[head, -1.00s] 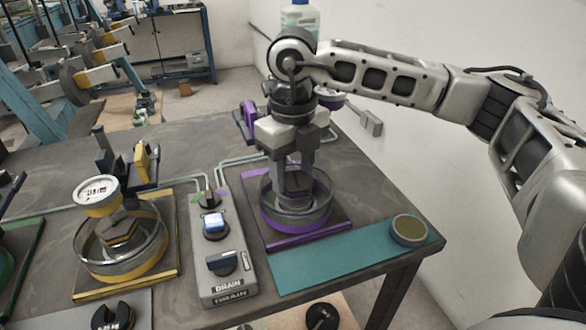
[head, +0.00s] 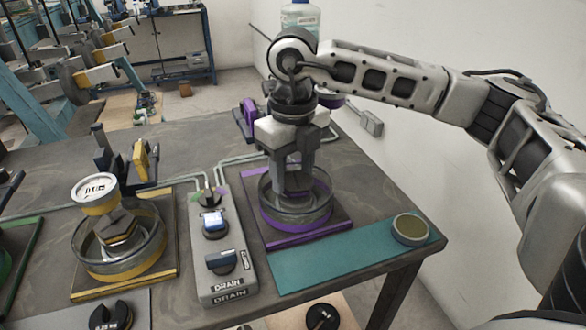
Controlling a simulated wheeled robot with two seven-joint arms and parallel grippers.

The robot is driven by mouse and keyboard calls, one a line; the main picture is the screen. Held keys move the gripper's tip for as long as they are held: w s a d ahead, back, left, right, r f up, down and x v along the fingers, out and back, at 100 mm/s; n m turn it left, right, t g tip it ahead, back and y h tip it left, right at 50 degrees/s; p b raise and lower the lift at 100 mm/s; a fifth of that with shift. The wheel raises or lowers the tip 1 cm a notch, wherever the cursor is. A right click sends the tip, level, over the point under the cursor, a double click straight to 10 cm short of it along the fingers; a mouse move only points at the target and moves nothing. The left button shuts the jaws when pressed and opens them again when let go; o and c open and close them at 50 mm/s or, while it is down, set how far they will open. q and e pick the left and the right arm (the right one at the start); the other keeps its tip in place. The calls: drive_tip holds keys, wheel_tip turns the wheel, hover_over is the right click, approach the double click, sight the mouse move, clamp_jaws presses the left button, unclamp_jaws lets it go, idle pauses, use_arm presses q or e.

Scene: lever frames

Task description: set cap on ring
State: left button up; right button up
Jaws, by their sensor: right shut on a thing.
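My right gripper (head: 292,190) points straight down inside the clear-walled round dish with a purple ring (head: 297,226) at its base. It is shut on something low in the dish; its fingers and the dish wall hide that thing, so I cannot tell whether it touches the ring. My left gripper is not in view.
A grey control box (head: 222,250) marked DRAIN stands between the two dishes. Purple fittings (head: 248,114) stand behind the purple dish. The table's right edge lies just beyond the teal mat.

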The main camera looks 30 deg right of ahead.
drive_tip(key=o, duration=1.2)
drive_tip(key=shift+o, duration=0.2)
drive_tip(key=shift+r, duration=0.4)
use_arm(q)
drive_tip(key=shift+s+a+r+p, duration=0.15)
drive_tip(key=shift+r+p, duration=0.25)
drive_tip(key=shift+p, duration=0.45)
use_arm(e)
wheel_tip(320, 180, up, 15)
drive_tip(key=shift+r, duration=0.15)
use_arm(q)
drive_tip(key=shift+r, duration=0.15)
